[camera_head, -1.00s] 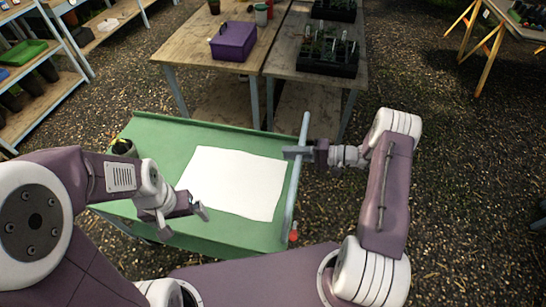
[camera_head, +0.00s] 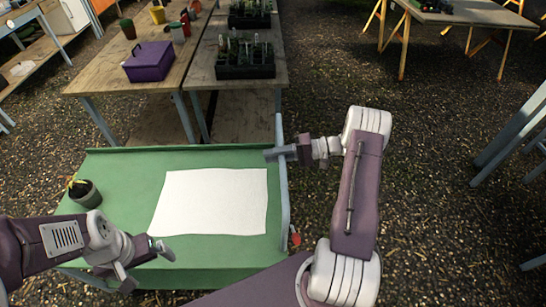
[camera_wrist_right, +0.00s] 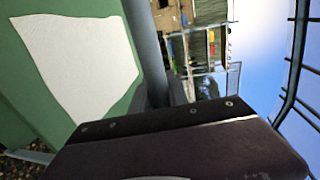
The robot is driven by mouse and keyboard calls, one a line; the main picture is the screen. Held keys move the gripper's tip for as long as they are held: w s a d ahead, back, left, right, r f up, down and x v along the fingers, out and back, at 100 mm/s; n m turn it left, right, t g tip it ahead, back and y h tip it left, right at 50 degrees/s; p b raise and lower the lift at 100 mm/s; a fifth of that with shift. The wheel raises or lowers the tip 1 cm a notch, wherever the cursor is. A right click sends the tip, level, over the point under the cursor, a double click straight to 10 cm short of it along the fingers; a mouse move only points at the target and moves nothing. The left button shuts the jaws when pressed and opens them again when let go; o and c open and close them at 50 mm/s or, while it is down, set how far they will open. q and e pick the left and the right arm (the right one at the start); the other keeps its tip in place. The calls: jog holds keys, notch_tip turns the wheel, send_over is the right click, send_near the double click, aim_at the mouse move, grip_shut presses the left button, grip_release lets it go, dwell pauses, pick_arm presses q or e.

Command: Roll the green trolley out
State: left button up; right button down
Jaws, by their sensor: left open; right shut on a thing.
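The green trolley (camera_head: 120,172) stands in front of me with a white sheet (camera_head: 210,200) lying on its top. A small dark pot with a plant (camera_head: 86,193) stands at the trolley top's left side. A pale grey handle bar (camera_head: 283,205) runs along the trolley's right edge. My right gripper (camera_head: 279,153) is shut on this bar near its far end. The bar also shows in the right wrist view (camera_wrist_right: 147,50), running down to the jaws. My left gripper (camera_head: 147,264) is open and empty over the trolley's near left part.
Wooden benches stand just beyond the trolley, with a purple box (camera_head: 148,62) and a black tray of seedlings (camera_head: 246,62). Another table (camera_head: 455,32) is at the far right, and grey-blue legs (camera_head: 515,135) stand at the right edge. The gravel right of my right arm is clear.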

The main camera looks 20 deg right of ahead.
jog(key=shift+s+f, duration=0.15)
jog(key=c, duration=1.3)
grip_release()
jog(key=shift+d, duration=0.1)
jog(key=b+v, duration=0.1)
jog(key=v, duration=0.8)
jog(key=shift+b, duration=0.35)
jog(key=shift+d, duration=0.1)
